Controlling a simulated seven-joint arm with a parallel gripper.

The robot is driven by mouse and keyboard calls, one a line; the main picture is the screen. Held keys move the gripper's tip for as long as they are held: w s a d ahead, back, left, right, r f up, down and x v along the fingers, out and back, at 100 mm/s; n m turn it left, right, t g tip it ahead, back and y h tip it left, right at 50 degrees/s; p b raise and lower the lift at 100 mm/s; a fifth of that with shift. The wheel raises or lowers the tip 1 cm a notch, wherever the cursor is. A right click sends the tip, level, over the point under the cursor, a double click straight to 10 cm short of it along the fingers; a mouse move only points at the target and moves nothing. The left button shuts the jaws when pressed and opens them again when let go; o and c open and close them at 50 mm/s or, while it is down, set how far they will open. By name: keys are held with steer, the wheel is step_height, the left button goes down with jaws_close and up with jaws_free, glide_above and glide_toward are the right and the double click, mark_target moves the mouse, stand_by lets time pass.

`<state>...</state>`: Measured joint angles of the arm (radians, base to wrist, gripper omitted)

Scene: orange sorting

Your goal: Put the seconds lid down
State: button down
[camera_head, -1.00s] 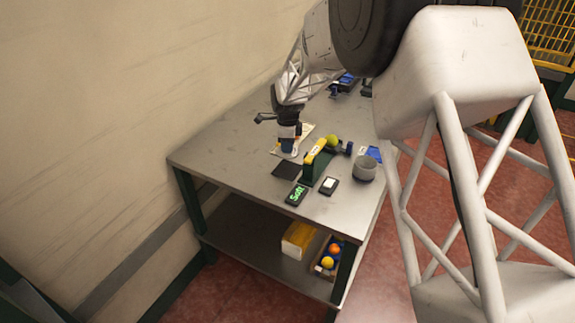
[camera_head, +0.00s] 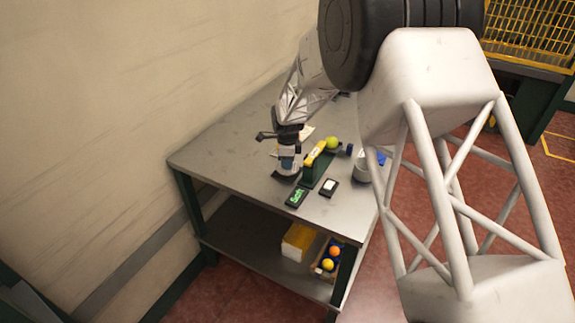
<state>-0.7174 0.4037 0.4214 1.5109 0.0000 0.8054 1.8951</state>
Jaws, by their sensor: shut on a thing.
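My gripper (camera_head: 288,160) points down over the left-middle of the grey table. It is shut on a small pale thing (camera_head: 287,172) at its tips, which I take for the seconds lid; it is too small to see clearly. A dark square mat (camera_head: 277,177) is mostly hidden under it. I cannot tell whether the lid touches the mat or hangs just above it.
Just right of my gripper stands a green block with a yellow top (camera_head: 317,158) and a yellow-green ball (camera_head: 332,143). A "Soft" display (camera_head: 296,197), a small black-and-white device (camera_head: 329,187) and a grey cup (camera_head: 362,172) are nearby. The table's left part is clear.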

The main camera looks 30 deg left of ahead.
steer(key=shift+f, duration=0.75)
steer(key=shift+f, duration=0.1)
steer(key=c, duration=1)
jaws_free()
step_height(320, 180, up, 12)
steer(key=shift+r, duration=0.15)
steer(key=shift+d, duration=0.1)
